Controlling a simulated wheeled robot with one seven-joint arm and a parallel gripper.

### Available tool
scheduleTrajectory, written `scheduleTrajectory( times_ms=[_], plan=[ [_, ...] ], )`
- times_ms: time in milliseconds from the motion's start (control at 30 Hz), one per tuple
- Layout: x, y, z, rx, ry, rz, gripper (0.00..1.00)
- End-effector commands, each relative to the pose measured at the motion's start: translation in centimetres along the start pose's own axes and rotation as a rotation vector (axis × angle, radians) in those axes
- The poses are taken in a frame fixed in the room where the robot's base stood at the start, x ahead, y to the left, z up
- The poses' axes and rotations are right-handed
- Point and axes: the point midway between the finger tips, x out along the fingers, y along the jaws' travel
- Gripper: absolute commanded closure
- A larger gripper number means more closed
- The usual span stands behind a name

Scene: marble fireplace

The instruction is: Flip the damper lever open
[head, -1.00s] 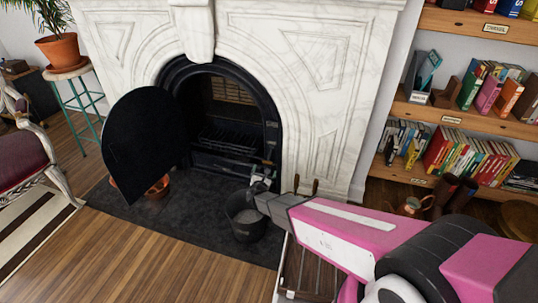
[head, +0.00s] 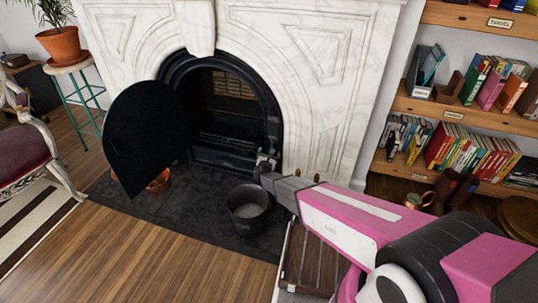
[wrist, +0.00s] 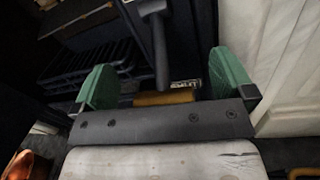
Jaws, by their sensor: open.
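The green fingers are wide apart, with a gap on each side of the rod. A small lettered plate (wrist: 187,84) and a brass-coloured bar (wrist: 166,98) show just past the palm; the palm partly hides them. In the head view, my gripper (head: 266,158) is at the right edge of the black fireplace opening (head: 215,72); the lever cannot be made out there.
A black round-topped door (head: 143,140) stands at the left of the opening. A bucket of ash (head: 238,222) is on the dark hearth (head: 185,222) below my gripper. The white marble surround (head: 320,90) is close on the right. A copper pot (head: 159,181) sits behind the door.

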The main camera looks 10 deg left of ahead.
Motion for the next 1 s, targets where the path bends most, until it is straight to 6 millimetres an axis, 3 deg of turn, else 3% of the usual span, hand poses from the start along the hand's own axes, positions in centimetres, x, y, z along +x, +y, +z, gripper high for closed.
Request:
scheduleTrajectory(
  times_ms=[200, 400, 667, 1000],
  plan=[
    [0.0, 0.0, 0.0, 0.0, 0.0, 0.0, 0.03],
    [0.0, 0.0, 0.0, 0.0, 0.0, 0.001, 0.63],
    [-0.2, 0.1, 0.3, 0.002, 0.018, -0.002, 0.63],
    [-0.8, 0.3, 1.5, 0.019, 0.174, -0.026, 0.63]
  ],
)
